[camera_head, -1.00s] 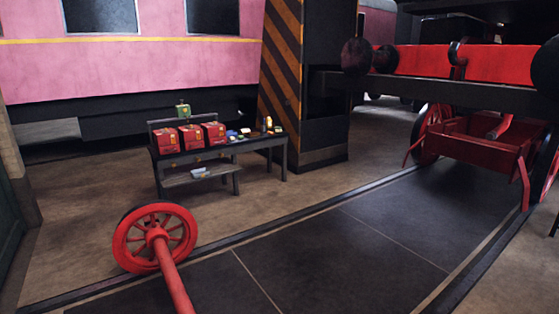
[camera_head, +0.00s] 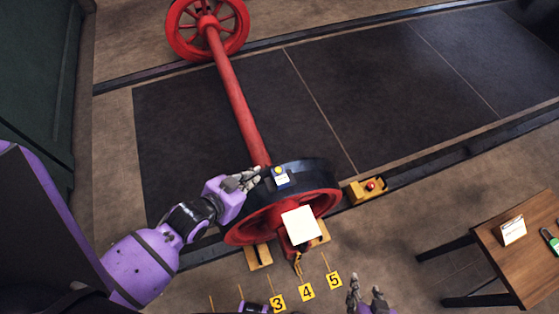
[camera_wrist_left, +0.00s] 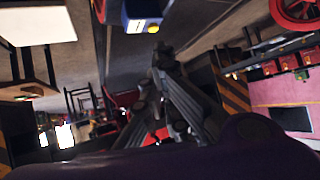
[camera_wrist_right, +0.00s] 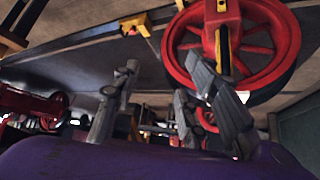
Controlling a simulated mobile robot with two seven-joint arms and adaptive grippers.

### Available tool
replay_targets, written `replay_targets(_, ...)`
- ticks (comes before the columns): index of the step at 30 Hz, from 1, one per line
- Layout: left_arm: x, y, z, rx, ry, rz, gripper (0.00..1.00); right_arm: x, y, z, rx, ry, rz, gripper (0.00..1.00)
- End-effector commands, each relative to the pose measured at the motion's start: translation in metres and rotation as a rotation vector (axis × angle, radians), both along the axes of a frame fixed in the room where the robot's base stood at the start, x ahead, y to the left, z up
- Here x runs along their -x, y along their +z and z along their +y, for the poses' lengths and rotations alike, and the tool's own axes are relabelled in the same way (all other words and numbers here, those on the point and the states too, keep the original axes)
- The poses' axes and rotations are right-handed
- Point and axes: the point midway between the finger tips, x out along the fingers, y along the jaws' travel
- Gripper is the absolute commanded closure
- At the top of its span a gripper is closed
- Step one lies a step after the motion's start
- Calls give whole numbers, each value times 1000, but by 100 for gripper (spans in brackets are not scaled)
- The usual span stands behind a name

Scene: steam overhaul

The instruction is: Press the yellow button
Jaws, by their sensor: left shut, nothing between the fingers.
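The yellow button (camera_head: 279,170) sits on a small blue and white box (camera_head: 282,181) on top of the near red wheel's dark rim. The box also shows at the top of the left wrist view (camera_wrist_left: 138,10), with the yellow button (camera_wrist_left: 153,29) on its lower end. My left gripper (camera_head: 249,178) is shut and empty, just left of the box. I cannot tell whether its fingertips touch it. Its closed fingers also show in the left wrist view (camera_wrist_left: 160,55). My right gripper (camera_head: 368,294) is open and empty at the bottom edge, below the wheel.
The red wheel (camera_head: 238,234) carries a white sheet (camera_head: 301,224) and joins a long red axle (camera_head: 238,100). A yellow box with a red button (camera_head: 370,186) stands right of it. A wooden table (camera_head: 510,260) is at right. Numbered yellow floor markers (camera_head: 306,291) lie in front.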

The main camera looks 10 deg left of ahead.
Motion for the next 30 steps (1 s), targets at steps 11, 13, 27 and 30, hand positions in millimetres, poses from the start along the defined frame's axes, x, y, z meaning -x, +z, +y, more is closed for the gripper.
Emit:
replay_targets(11, -87, 33, -10, -71, -329, -3, 100, 6, -21, -8, 15, -9, 11, 60)
replay_targets(13, -97, 39, -5, -89, -377, 18, 100, 6, -24, -8, 15, -12, 12, 60)
replay_targets(27, -73, 38, 0, -37, -512, 196, 100, -13, -14, -8, 19, -8, -38, 60)
replay_targets(30, -73, 38, 0, -47, -521, 190, 100, -10, -16, -8, 20, -8, -32, 60)
